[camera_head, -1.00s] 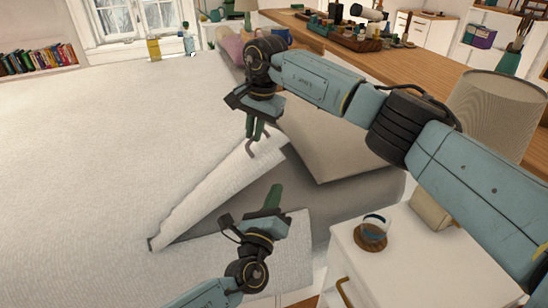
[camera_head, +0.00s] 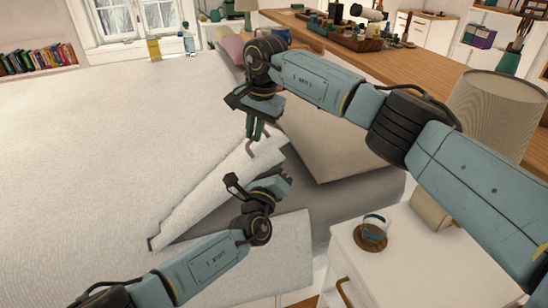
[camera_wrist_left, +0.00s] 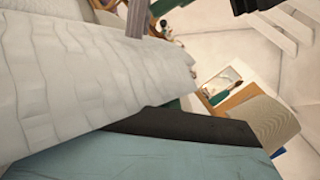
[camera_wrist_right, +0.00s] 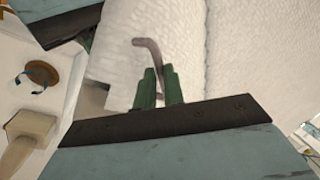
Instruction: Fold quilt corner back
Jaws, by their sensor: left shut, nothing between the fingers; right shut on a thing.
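The white quilt (camera_head: 90,180) covers the bed, and its near right corner is lifted and folded back in a slanting flap (camera_head: 215,185). My right gripper (camera_head: 255,130) is shut at the raised corner on a mauve-grey curved strip, the quilt's corner tab (camera_wrist_right: 148,48), which runs between the green fingers in the right wrist view. The tab also shows in the left wrist view (camera_wrist_left: 137,18). My left gripper (camera_head: 283,183) is shut and empty, just below and right of the flap, over the exposed grey bedding (camera_head: 305,205). Its fingertips are hard to make out in the left wrist view.
A grey-beige pillow (camera_head: 330,145) lies right of the flap. A long wooden counter (camera_head: 420,85) runs along the back right.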

